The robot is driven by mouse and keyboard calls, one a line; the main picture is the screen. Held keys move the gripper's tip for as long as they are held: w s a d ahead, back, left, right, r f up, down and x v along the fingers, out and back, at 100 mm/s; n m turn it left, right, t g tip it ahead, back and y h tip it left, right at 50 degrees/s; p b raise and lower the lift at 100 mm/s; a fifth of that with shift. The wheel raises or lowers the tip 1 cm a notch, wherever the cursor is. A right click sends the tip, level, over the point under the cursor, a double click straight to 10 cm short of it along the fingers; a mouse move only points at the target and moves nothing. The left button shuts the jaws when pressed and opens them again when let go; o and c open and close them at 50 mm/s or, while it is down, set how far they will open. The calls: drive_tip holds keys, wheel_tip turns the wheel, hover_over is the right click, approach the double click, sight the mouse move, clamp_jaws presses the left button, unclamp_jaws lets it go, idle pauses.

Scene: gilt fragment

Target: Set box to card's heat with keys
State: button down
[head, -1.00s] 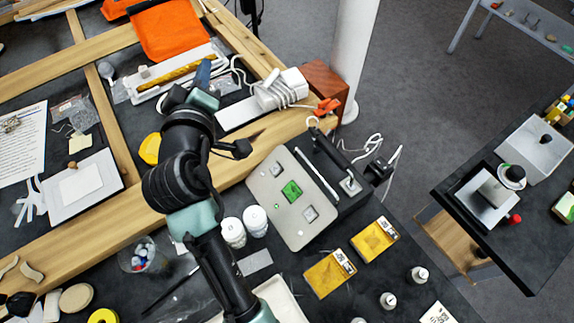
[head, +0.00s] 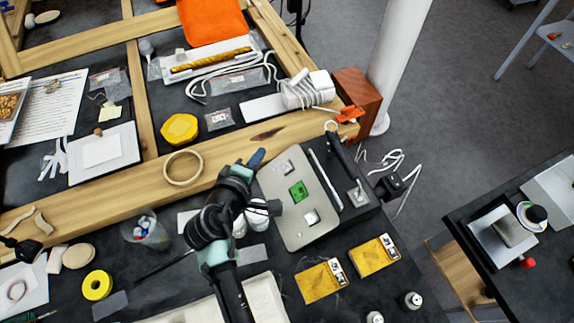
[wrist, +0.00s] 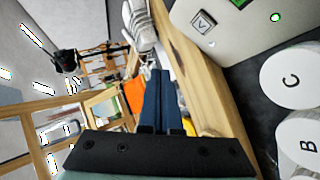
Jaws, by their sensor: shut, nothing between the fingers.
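The box (head: 276,215) has a sloped light-grey panel with a small green display (head: 298,190) between two square keys, an upper key (head: 287,167) and a lower key (head: 312,216). In the wrist view, one key (wrist: 203,21) bears a down-pointing chevron, and a green light (wrist: 275,17) shows on the panel. My gripper (head: 257,157) is shut and empty, its blue fingertips just off the panel's upper left edge. The wrist view shows the fingers (wrist: 160,75) together, apart from the keys. I cannot tell which card is meant; no heat value is readable.
White lidded jars marked C (wrist: 291,80) and B (wrist: 307,145) stand close beside the panel. A wooden frame (head: 215,155) runs behind it. Yellow packets (head: 373,255) lie to the right. A corded white block (head: 310,90) sits beyond, near a brown wooden block (head: 357,95).

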sight(287, 163)
drive_tip(key=shift+w+d+f+b, duration=0.25)
drive_tip(key=shift+d+f+b, duration=0.5)
drive_tip(key=shift+f+b, duration=0.35)
drive_tip(key=shift+w+d+f+b, duration=0.25)
drive_tip(key=shift+d+f+b, duration=0.55)
drive_tip(key=shift+f, duration=0.55)
drive_tip(key=shift+w+d+f+b, duration=0.25)
drive_tip(key=shift+d+f+b, duration=0.5)
drive_tip(key=shift+f+b, duration=0.35)
drive_tip(key=shift+f, duration=0.25)
drive_tip(key=shift+w+d+f, duration=0.1)
drive_tip(key=shift+d+f, duration=0.1)
drive_tip(key=shift+d+f+b, duration=0.3)
drive_tip(key=shift+f, duration=0.2)
drive_tip(key=shift+a+r+p, duration=0.45)
drive_tip(key=shift+r+p, duration=0.15)
drive_tip(key=shift+r, duration=0.15)
idle(0.5)
drive_tip(key=shift+d+f, duration=0.15)
drive_tip(key=shift+f, duration=0.1)
